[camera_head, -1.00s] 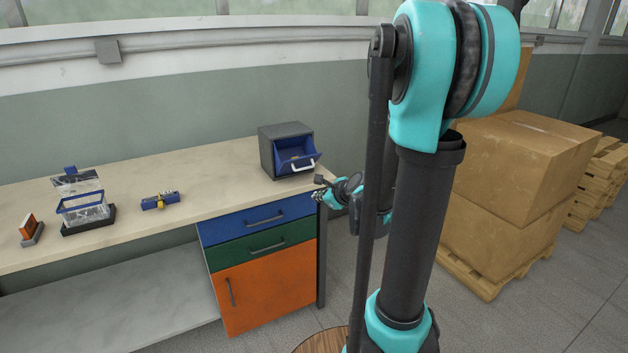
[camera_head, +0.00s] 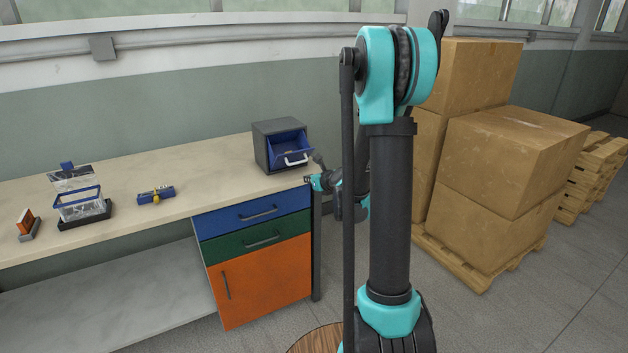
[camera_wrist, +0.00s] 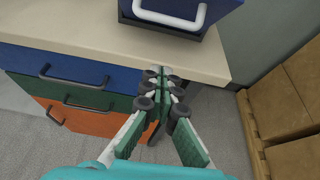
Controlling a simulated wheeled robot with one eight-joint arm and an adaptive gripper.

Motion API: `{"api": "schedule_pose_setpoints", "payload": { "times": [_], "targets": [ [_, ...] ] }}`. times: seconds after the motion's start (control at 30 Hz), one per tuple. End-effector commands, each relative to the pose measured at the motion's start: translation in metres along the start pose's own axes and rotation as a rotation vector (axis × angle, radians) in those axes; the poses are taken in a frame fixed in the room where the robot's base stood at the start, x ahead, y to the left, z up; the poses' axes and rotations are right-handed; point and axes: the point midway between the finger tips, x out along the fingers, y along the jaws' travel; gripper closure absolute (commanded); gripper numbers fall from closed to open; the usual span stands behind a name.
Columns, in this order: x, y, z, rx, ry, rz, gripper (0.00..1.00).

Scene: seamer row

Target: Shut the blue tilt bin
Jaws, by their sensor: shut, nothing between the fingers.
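The blue tilt bin (camera_head: 288,147) sits in a dark grey housing (camera_head: 262,150) on the right end of the bench. Its blue front is tilted outward, so it stands open, with a white handle (camera_head: 296,159) on it. In the wrist view the bin's blue front and white handle (camera_wrist: 170,18) show at the top, cut off by the frame. My gripper (camera_wrist: 160,78) is shut and empty, with its fingertips at the bench's front edge, below the bin and apart from it. In the head view my gripper (camera_head: 308,180) is just in front of the bench's right end.
Under the bench are a blue drawer (camera_head: 240,214), a green drawer (camera_head: 255,240) and an orange door (camera_head: 262,280). A clear blue-rimmed container (camera_head: 80,205), a blue and yellow item (camera_head: 156,195) and an orange item (camera_head: 27,223) stand left. Cardboard boxes (camera_head: 510,160) on pallets stand right.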

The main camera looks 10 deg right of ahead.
Motion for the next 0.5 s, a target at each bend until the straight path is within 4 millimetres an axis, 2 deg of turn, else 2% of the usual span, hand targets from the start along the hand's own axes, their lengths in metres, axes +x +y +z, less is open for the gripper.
{"api": "schedule_pose_setpoints", "payload": {
  "times": [0.13, 0.3, 0.5],
  "targets": [
    [0.023, 0.000, 0.000, -0.002, 0.001, 0.001, 1.00],
    [0.025, 0.001, 0.022, -0.002, 0.000, 0.001, 1.00],
    [0.029, 0.000, 0.036, -0.003, 0.000, 0.000, 1.00]
  ]
}}
